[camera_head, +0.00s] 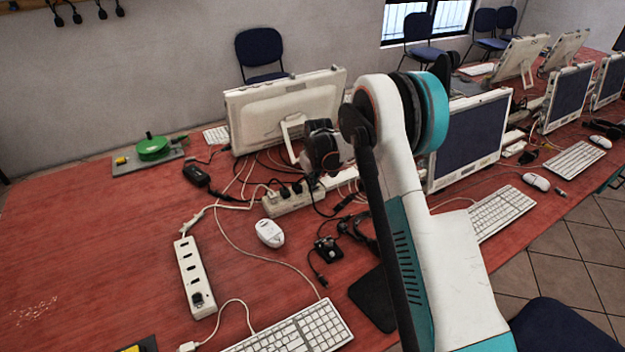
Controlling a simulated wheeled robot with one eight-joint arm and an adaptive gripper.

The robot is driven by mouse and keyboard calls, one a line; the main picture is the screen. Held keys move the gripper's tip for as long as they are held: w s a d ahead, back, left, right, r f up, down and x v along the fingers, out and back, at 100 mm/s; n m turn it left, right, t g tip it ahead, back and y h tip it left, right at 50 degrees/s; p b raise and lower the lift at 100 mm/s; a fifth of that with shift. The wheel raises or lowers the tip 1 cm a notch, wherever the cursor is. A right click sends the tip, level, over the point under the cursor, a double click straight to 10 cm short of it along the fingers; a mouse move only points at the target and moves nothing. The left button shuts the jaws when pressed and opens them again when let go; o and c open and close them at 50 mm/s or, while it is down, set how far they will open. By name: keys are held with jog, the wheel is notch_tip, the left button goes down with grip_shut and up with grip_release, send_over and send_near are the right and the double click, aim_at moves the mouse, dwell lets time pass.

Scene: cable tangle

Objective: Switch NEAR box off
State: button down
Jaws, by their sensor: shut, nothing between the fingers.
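Two white box-like power strips lie on the red table. The nearer strip (195,278) lies lengthwise at left, with several dark openings and a small black part (197,298) at its front end; whether that is a switch, and its position, is too small to tell. The farther strip (292,201) has black plugs in it. No label shows which is the near box. My gripper (318,150) is the dark end of my arm, shut and empty, above the far strip and in front of a monitor's back. It is apart from the nearer strip; its fingertips are hard to make out.
Tangled cables run between the strips. A white mouse (270,233), a black gadget (327,249) and a keyboard (297,330) lie near the nearer strip. A green disc (153,147) sits on a plate at back left. My arm hides part of the right.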

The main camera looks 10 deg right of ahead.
jog(key=shift+f, duration=0.1)
jog(key=shift+w+d, duration=0.2)
jog(key=shift+d, duration=0.65)
jog(key=shift+w+r, duration=0.1)
jog(key=shift+r, duration=0.3)
jog(key=w+p+v, duration=0.1)
jog(key=p+v, duration=0.3)
jog(key=v, duration=0.9)
jog(key=shift+d+r, duration=0.35)
jog(key=shift+w, duration=0.1)
